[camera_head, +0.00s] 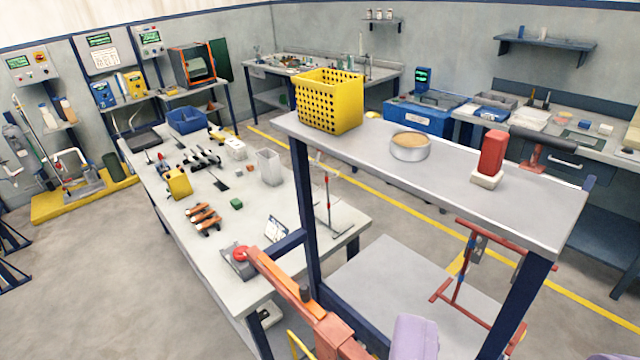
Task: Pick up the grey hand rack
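A thin upright frame with a grey crossbar at its foot and a red part on its stem (328,206) stands near the right end of the long workbench (250,220). It may be the grey hand rack, but it is too small to tell. A red rack with several bars (472,238) stands or hangs below the raised shelf (450,185) at the right. My gripper cannot be made out in this view.
The shelf bears a yellow perforated basket (330,101), a round tin (410,147) and a red block-shaped item (491,153). Its blue posts stand near the upright frame. An orange-red beam (300,302) and a lilac object (414,337) fill the lower foreground.

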